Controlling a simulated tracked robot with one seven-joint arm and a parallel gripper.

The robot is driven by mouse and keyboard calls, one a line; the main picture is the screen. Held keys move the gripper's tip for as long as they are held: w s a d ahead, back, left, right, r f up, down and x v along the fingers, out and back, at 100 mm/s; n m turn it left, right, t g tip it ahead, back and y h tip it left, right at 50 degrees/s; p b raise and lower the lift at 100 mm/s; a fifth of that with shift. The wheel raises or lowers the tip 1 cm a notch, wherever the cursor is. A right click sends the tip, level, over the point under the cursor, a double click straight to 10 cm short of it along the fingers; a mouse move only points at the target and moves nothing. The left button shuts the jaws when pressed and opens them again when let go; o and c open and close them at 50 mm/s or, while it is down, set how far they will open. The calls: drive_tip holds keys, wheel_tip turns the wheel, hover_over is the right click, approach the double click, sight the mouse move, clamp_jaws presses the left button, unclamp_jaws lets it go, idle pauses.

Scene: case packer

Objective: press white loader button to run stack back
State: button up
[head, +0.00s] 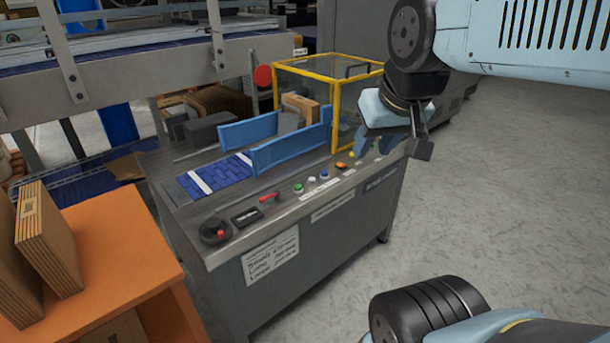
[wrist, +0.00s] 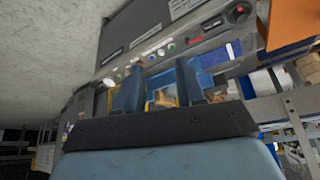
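The loader's control panel runs along the front edge of the grey machine top (head: 230,207). A small white button (head: 311,184) sits in its row of buttons, between a green button (head: 298,188) and a blue button (head: 324,175). My gripper (head: 370,146) is above the right end of this row, to the right of the white button and apart from it. In the wrist view the two fingers of my gripper (wrist: 159,75) stand apart with nothing held between them. The button row shows small beyond them, and I cannot surely tell the white button there.
A yellow-framed clear guard (head: 335,105) stands behind the panel with a carton (head: 300,106) inside. Blue side rails (head: 290,150) flank the blue conveyor (head: 222,174). A black knob (head: 214,231) and red lever (head: 269,197) are left on the panel. An orange shelf (head: 110,245) holds folded cartons.

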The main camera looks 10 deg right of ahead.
clamp_jaws()
idle(1.5)
